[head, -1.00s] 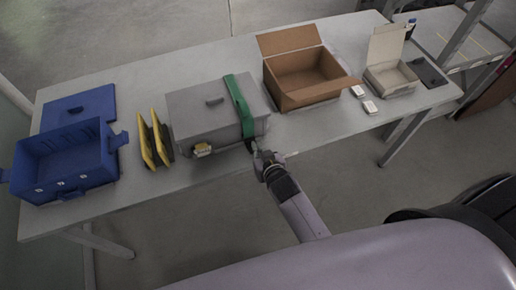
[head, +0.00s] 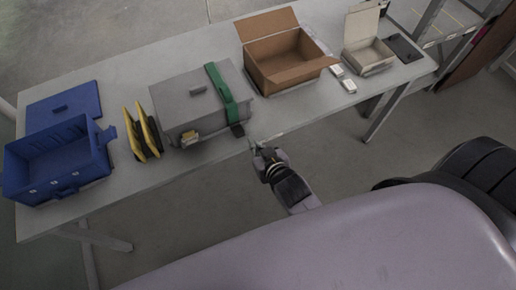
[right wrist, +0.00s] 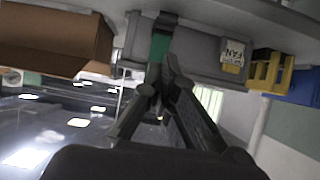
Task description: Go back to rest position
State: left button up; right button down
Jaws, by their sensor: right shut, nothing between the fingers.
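My right gripper (head: 257,146) is at the table's front edge, just in front of the grey lidded box (head: 185,122) with the green strap (head: 221,92). It is shut and empty, and it stands apart from the box. In the right wrist view its fingers (right wrist: 164,72) come together, with the strap and the grey box behind them. The box's lid is closed and the strap lies over its right part. My left gripper is not in view.
On the table (head: 120,203) stand a blue crate (head: 56,178), yellow-and-black items (head: 143,132), an open cardboard box (head: 291,75) and a small open carton (head: 368,56). Small white packs (head: 348,85) lie near the front edge. The floor before the table is clear.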

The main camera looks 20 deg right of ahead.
jog(key=shift+v, duration=0.75)
jog(key=shift+s, duration=0.15)
jog(key=s+f+n+g+b, duration=0.1)
jog(key=s+f+g+b, duration=0.35)
jog(key=f, duration=1.05)
jog(key=s+f+n+g+p, duration=0.1)
jog(key=s+f+p, duration=0.1)
jog(key=s+f, duration=0.9)
jog(key=s+d+f+g+b, duration=0.1)
jog(key=s+d+f+g, duration=0.1)
jog(key=s+f, duration=0.7)
jog(key=s+d+f+g+b, duration=0.1)
jog(key=s+d+f+g, duration=0.2)
jog(key=s+d+f, duration=0.2)
jog(key=s+f, duration=0.3)
jog(key=f, duration=0.1)
jog(key=shift+s+d+f, duration=0.2)
jog(key=shift+s, duration=0.15)
jog(key=c, duration=2.3)
grip_release()
jog(key=shift+g, duration=0.25)
